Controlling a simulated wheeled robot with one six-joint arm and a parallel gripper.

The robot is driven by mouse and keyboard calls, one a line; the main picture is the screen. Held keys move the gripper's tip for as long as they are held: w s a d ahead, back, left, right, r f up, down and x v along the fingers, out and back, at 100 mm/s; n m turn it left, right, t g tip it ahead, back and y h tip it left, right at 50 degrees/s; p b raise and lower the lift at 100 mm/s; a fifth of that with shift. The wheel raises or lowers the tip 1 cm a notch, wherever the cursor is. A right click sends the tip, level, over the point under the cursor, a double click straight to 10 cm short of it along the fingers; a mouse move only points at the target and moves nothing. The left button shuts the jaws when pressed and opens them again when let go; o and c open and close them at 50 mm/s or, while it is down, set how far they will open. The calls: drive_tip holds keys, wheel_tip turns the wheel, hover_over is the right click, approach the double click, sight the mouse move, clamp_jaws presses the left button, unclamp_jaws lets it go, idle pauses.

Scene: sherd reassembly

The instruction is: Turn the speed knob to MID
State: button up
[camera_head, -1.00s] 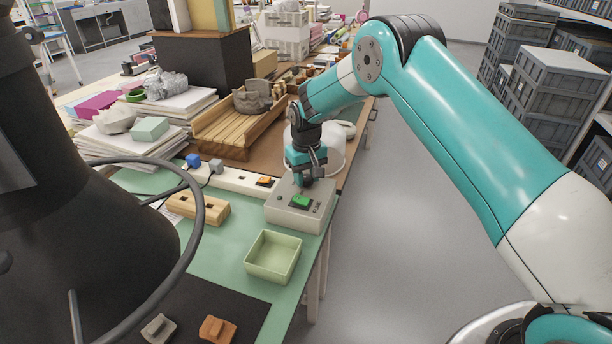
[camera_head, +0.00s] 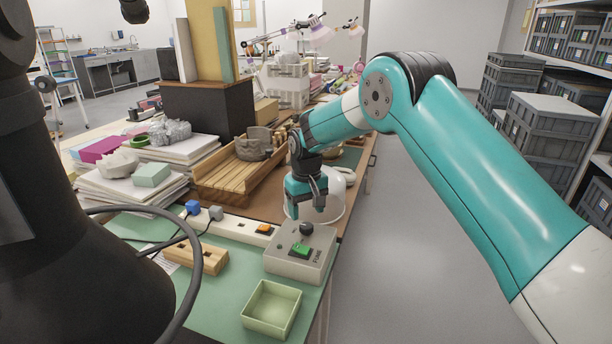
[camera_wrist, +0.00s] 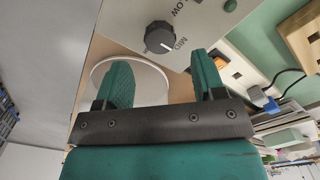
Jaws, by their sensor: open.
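The grey control box (camera_head: 283,263) stands on the green mat near the table's right edge, with a green switch (camera_head: 300,251) on top. Its dark round speed knob (camera_head: 306,229) also shows in the wrist view (camera_wrist: 159,36).
A white power strip (camera_head: 235,228) with an orange switch lies left of the box. A wooden block (camera_head: 204,257) and a pale green tray (camera_head: 271,309) are nearby. A round white container (camera_head: 331,200) stands behind my gripper.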

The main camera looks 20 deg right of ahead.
sight(306, 225)
wheel_tip(306, 225, up, 12)
drive_tip(key=shift+r, duration=0.25)
drive_tip(key=s+a+r+n+y+p, duration=0.1)
drive_tip(key=s+r, duration=0.2)
drive_tip(key=s, duration=0.6)
drive_tip(key=s+a+r+n+y+p, duration=0.15)
drive_tip(key=s+r, duration=0.25)
drive_tip(key=s, duration=0.5)
drive_tip(key=s+a+r+n, duration=0.2)
drive_tip(key=s+r, duration=0.1)
drive_tip(key=s, duration=0.6)
drive_tip(key=s+f+y, duration=0.1)
drive_tip(key=s, duration=1.1)
drive_tip(key=shift+s+f+n+y+p, duration=0.15)
drive_tip(key=shift+s+n+y+p, duration=0.05)
drive_tip(key=shift+n+y+p, duration=0.15)
